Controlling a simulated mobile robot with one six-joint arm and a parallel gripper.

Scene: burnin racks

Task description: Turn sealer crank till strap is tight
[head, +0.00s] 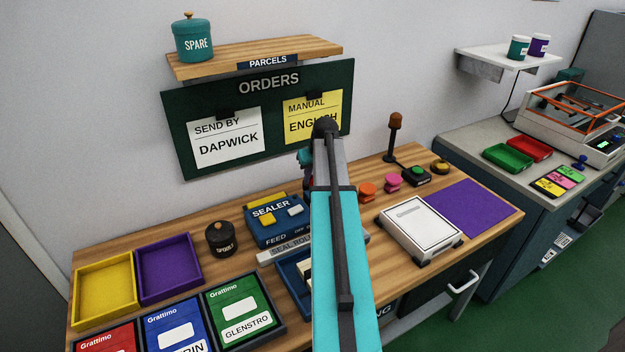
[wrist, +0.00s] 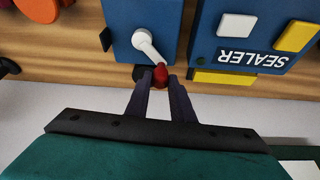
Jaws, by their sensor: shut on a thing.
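The blue sealer (head: 277,219) stands on the wooden bench in the head view, with white and yellow buttons. It appears upside down in the wrist view (wrist: 250,38). Beside it there, a blue housing (wrist: 120,25) carries a white crank arm (wrist: 148,45) with a red knob (wrist: 160,72). My gripper (wrist: 161,82) is shut on the red knob, one dark finger on each side. The crank arm slants from its hub toward the knob. My arm hides the crank in the head view. I cannot make out a strap or its tightness.
A yellow tray (head: 104,290), a purple tray (head: 168,268) and a dark round pot (head: 220,239) stand to the left. A white box (head: 420,228) lies to the right near a purple mat (head: 467,206). The orders board (head: 270,95) hangs close behind.

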